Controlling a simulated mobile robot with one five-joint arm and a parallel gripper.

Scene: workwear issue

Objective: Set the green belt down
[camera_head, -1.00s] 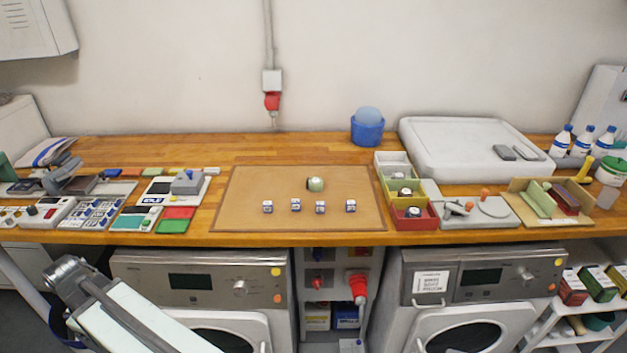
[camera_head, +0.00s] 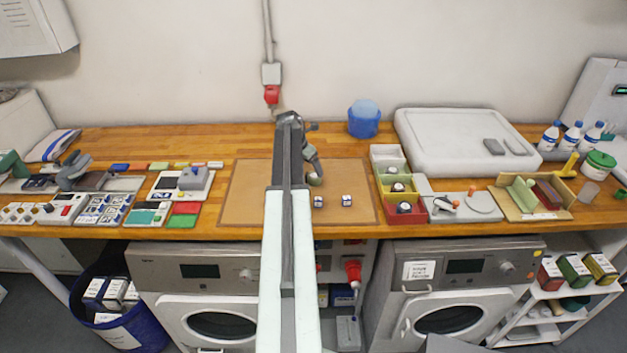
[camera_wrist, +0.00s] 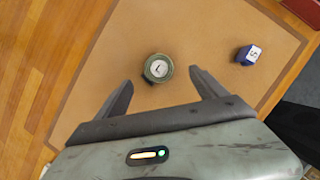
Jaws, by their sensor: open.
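The green belt (camera_head: 316,181) is a small roll lying on the brown mat (camera_head: 240,205). In the wrist view the green belt (camera_wrist: 158,68) shows a round pale face marked "L". My gripper (camera_head: 313,166) is over the mat at the belt, its fingers partly hidden by my arm in the head view. In the wrist view my gripper (camera_wrist: 162,80) is open and empty. The belt appears just beyond the fingertips, roughly centred between them, with no contact visible.
White-and-blue marked cubes (camera_head: 347,200) stand on the mat near the belt; my arm hides others. The yellow and red bins hold rolls.

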